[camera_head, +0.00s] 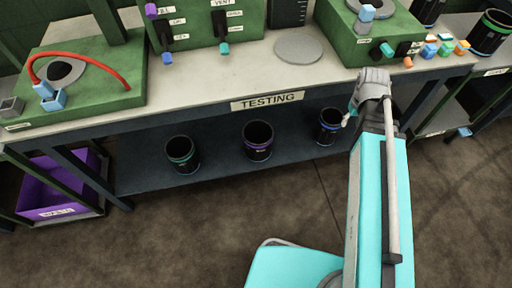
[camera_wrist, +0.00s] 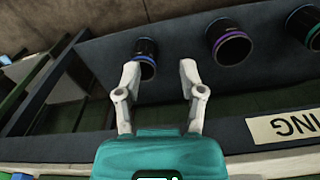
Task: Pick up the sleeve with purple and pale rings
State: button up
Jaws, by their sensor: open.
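The sleeve with purple and pale rings (camera_head: 257,151) is black and stands upright on the dark lower shelf, in the middle of three sleeves. In the wrist view it (camera_wrist: 229,46) lies beyond and to the right of the fingers, with its open mouth showing. My gripper (camera_head: 349,117) is at the bench's front edge, to the right of this sleeve and close to the blue-ringed sleeve (camera_head: 329,130). In the wrist view my gripper (camera_wrist: 159,70) is open and empty. The blue-ringed sleeve (camera_wrist: 146,50) shows just beyond the left finger, partly covered by it.
A green-ringed sleeve (camera_head: 182,157) stands left on the shelf. The TESTING label (camera_head: 267,101) is on the bench's front edge above. A purple WASTE bin (camera_head: 58,190) sits at the left. Bare shelf lies between the sleeves.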

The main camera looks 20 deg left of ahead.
jog(key=w+a+f+n+b, duration=0.2)
jog(key=a+f+b, duration=0.3)
jog(key=f+b, duration=0.4)
jog(key=w+a+f+n+b, duration=0.2)
jog(key=a+f+n+b, duration=0.15)
jog(key=f+b, duration=0.5)
jog(key=w+a+f+n+b, duration=0.2)
jog(key=a+f+b, duration=0.4)
jog(key=f+b, duration=0.3)
jog(key=a+f+n+b, duration=0.1)
jog(key=a+n, duration=0.2)
jog(key=a, duration=0.3)
jog(key=a+f+n+b, duration=0.1)
jog(key=a+f+n, duration=0.1)
jog(key=a, duration=0.5)
jog(key=a+f+n, duration=0.1)
jog(key=a+n, duration=0.3)
jog(key=a, duration=0.3)
jog(key=shift+s+a+f+b, duration=0.2)
jog(key=shift+s+b, duration=0.2)
jog(key=shift+f, duration=0.15)
notch_tip(320, 180, down, 8)
jog(key=b, duration=0.8)
jog(key=shift+f+b, duration=0.15)
jog(key=shift+b, duration=0.2)
jog(key=shift+d+f+b, duration=0.1)
jog(key=shift+f+b, duration=2.5)
